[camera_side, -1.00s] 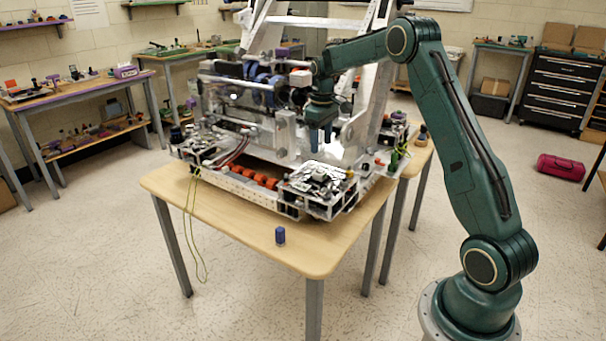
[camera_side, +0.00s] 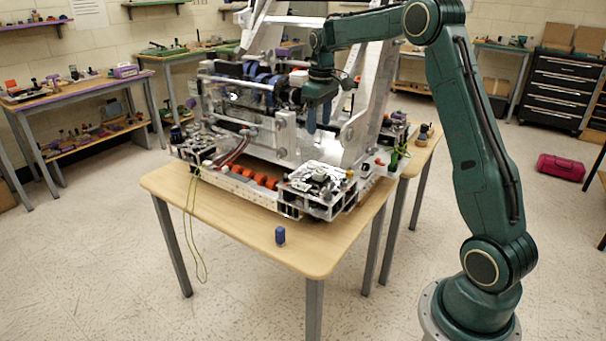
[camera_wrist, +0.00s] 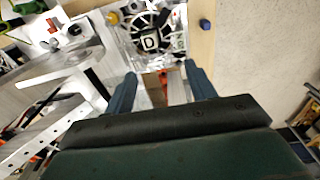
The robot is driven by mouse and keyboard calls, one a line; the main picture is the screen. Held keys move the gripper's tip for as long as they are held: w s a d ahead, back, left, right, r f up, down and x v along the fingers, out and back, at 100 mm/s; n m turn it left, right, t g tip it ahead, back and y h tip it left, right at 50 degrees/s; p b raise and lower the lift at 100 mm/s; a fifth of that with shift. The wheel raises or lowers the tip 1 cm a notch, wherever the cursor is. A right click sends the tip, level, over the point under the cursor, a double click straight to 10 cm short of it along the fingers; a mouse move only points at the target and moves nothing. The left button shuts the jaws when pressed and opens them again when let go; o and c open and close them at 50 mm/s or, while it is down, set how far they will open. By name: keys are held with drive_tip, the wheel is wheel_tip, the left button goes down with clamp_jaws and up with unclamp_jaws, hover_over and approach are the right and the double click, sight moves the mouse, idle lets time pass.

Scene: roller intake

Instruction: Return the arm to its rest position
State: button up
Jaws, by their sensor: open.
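My gripper (camera_side: 318,118) is raised in front of the upper part of the roller intake machine (camera_side: 262,150) in the side view. Its blue fingers point down. In the wrist view the two fingers of my gripper (camera_wrist: 160,84) stand apart, with nothing between them. The machine's metal plates and electronics fill the left and top of that view. My gripper appears clear of the machine in the wrist view, though the exact gap cannot be told.
The machine stands on a wooden table (camera_side: 325,255). A small blue cylinder (camera_side: 280,236) stands near its front edge and also shows in the wrist view (camera_wrist: 205,24). Orange rollers (camera_side: 255,178) lie low on the machine. Open floor surrounds the table's front.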

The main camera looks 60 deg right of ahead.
drive_tip(key=s+a+r+t, duration=0.1)
drive_tip(key=s+a+r, duration=0.45)
drive_tip(key=a, duration=0.25)
drive_tip(key=s+a+r+t, duration=0.2)
drive_tip(key=s+a+r, duration=0.2)
drive_tip(key=s+a, duration=0.35)
drive_tip(key=s+a+f+t, duration=0.1)
drive_tip(key=s+a+f, duration=0.1)
drive_tip(key=s+a, duration=0.2)
drive_tip(key=s+a+f+t, duration=0.1)
drive_tip(key=s+a+f, duration=0.2)
drive_tip(key=s, duration=0.8)
drive_tip(key=shift+s+a, duration=0.25)
drive_tip(key=shift+a, duration=0.7)
